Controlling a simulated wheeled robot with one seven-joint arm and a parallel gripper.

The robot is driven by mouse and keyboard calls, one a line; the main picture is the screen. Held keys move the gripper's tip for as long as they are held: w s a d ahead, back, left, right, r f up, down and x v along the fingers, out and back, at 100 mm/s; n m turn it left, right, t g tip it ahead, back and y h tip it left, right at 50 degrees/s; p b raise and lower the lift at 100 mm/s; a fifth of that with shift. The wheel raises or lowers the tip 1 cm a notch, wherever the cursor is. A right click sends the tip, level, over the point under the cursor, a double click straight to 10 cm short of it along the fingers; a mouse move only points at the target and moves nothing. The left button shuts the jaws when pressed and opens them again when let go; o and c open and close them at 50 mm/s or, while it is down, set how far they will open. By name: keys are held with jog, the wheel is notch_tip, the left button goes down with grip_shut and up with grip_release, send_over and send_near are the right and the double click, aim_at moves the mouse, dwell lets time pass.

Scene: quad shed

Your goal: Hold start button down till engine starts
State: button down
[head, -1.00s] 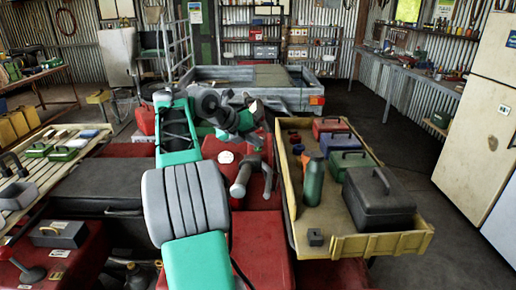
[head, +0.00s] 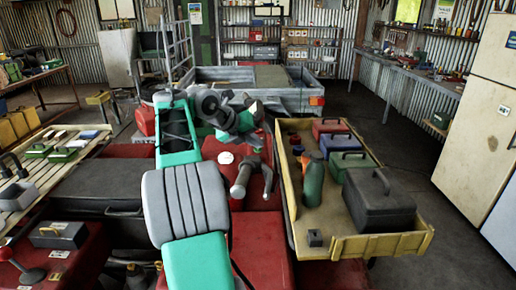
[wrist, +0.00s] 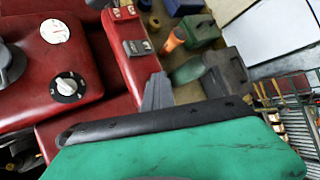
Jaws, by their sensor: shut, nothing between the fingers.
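My gripper (wrist: 158,92) shows in the wrist view as grey fingers closed together, with nothing between them. Its tip is just below a small grey switch box (wrist: 138,47) on a red bar, and looks apart from it, though the depth is hard to judge. The start button cannot be picked out for certain; the box has small dark and light parts on it. In the head view my arm hides much of this area.
A yellow tray (head: 400,243) on the right holds a black toolbox (head: 378,198), a green bottle (head: 313,180) and other boxes. A grey post with a crosspiece (head: 241,176) rises close to my arm. The floor (head: 420,160) at right is clear.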

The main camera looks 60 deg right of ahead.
aim_at(256, 150)
dwell(0.8)
jog(key=shift+r+p, duration=0.6)
jog(key=shift+r, duration=0.25)
jog(key=shift+r, duration=0.15)
jog(key=shift+r+p, duration=1.95)
jog(key=shift+r, duration=0.45)
